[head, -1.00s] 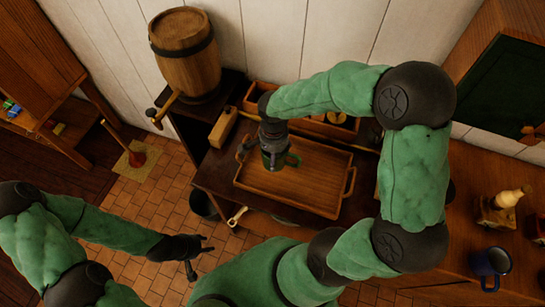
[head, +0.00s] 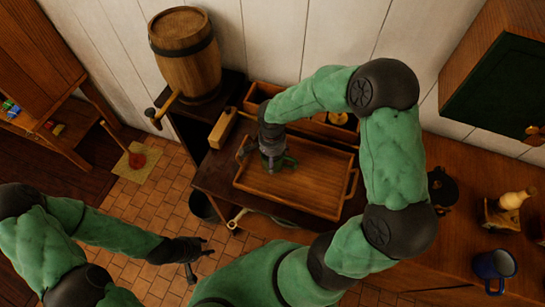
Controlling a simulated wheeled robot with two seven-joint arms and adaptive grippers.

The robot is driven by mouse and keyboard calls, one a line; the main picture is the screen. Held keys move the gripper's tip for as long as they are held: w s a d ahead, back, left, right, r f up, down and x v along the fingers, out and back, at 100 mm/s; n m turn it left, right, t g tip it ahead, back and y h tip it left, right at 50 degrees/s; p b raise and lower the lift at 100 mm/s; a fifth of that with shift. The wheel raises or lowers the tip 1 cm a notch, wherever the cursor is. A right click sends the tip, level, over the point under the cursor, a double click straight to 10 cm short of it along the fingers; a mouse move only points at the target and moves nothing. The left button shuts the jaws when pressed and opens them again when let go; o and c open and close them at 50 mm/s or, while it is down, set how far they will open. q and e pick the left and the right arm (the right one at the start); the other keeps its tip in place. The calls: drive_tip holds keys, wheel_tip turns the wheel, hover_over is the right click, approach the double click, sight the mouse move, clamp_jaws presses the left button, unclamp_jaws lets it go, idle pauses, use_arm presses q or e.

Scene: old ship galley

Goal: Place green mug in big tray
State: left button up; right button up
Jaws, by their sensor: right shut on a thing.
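The big tray (head: 310,190) is a wooden tray with handles, lying on the dark table in the middle of the head view. My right gripper (head: 272,160) points down over the tray's left part and is shut on the green mug (head: 280,164). The mug is partly hidden by the gripper. I cannot tell whether its base touches the tray floor. My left gripper (head: 196,258) is empty and open, low at the left over the tiled floor, away from the tray.
A wooden box (head: 335,128) stands behind the tray, and a small wooden block (head: 223,128) lies to its left. A barrel (head: 185,60) stands at the back left. A blue mug (head: 494,266) is on the right counter. The tray's right part is bare.

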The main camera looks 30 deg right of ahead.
drive_tip(key=o, duration=1.3)
drive_tip(key=shift+f, duration=0.1)
drive_tip(key=shift+r, duration=0.5)
wheel_tip(320, 180, up, 11)
drive_tip(key=shift+r+p, duration=0.15)
drive_tip(key=shift+p, duration=1.1)
